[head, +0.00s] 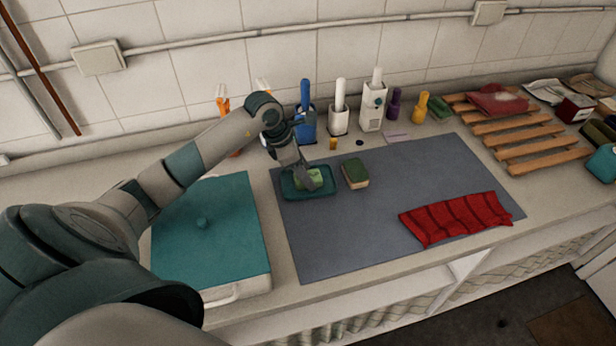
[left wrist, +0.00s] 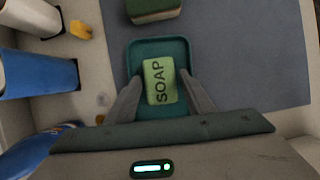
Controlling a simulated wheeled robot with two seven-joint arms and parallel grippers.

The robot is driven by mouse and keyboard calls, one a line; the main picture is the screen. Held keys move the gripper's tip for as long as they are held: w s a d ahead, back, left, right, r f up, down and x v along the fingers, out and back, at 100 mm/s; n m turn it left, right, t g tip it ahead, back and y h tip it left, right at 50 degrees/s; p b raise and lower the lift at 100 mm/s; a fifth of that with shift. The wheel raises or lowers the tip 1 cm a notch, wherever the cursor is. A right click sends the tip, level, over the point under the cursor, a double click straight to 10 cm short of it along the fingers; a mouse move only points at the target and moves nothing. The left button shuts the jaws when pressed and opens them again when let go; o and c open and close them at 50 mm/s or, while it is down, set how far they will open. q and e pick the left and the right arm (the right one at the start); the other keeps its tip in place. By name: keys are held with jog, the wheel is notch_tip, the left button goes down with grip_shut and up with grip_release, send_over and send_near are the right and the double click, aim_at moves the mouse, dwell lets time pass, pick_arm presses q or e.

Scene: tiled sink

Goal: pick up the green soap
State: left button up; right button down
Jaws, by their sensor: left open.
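The green soap (left wrist: 160,81), marked SOAP, lies in a teal dish (left wrist: 178,46). In the head view the soap (head: 309,177) shows partly behind my gripper, in the dish (head: 293,192) on the grey mat. My left gripper (head: 306,183) is over the dish, pointing down. In the left wrist view its fingers (left wrist: 160,88) are open, one on each side of the soap. I cannot tell whether they touch it. My right gripper is not in view.
A green and tan sponge (head: 355,174) lies just right of the dish. Bottles and holders, including a blue one (head: 306,122), stand behind. A teal-lidded box (head: 212,235) is at left. A red cloth (head: 455,219) lies right; the mat between (head: 385,205) is clear.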

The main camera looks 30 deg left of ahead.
aim_at(313, 175)
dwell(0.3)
pick_arm(q)
jog(key=c, duration=0.9)
jog(key=shift+r, duration=0.2)
jog(key=shift+r+b, duration=0.65)
notch_tip(313, 175, up, 2)
jog(key=shift+r+b, duration=0.1)
jog(key=shift+b, duration=0.65)
jog(key=shift+w+d+r+b, duration=0.75)
jog(key=shift+w+d+r, duration=0.45)
jog(key=shift+d, duration=0.35)
jog(key=shift+w+d+r+b, duration=0.7)
jog(key=shift+w+d+r, duration=0.45)
jog(key=shift+d, duration=0.45)
jog(key=shift+w+d+r+b, duration=0.75)
jog(key=shift+w+d+r, duration=0.45)
jog(key=shift+d, duration=0.35)
jog(key=shift+s, duration=0.1)
